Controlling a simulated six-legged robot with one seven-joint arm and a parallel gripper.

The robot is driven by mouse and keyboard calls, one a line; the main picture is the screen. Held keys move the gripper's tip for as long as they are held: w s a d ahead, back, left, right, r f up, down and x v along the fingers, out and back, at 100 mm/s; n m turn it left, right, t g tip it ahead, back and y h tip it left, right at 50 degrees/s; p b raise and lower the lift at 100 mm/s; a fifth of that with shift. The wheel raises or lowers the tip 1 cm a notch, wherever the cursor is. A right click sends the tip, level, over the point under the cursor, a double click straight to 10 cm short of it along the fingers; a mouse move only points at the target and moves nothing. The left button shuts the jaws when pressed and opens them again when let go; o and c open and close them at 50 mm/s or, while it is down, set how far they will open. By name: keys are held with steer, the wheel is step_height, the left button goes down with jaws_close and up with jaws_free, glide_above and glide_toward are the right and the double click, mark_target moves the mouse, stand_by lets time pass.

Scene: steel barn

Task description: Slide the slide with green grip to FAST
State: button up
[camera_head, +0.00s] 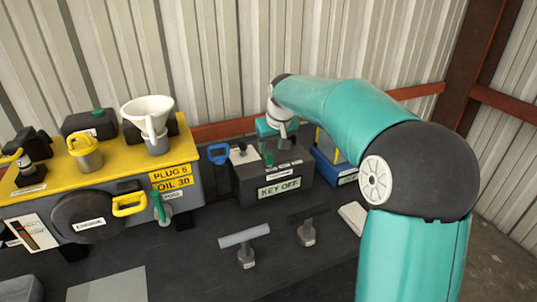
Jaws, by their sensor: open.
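A dark grey box (247,187) with a "KEY OFF" label stands in the middle of the bench. On its top, a small green grip (268,157) sits toward the middle, beside small white labels too small to read; I cannot tell which is FAST. My gripper (270,143) is above the box's top, close over the green grip, open. Its fingers are small and partly hidden, so I cannot tell whether they touch the grip. Another green handle (159,208) hangs on the front of the yellow-topped engine unit (50,186).
A blue handle (218,153) and a white-topped knob (242,148) are left of the grip. A blue box (325,165) stands on the right. A white funnel (147,112) stands on the engine unit.

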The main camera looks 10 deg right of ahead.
mark_target(269, 154)
steer(key=x, duration=0.5)
steer(key=shift+a+f, duration=0.1)
steer(key=shift+f, duration=0.1)
steer(key=shift+w, duration=0.1)
jaws_close()
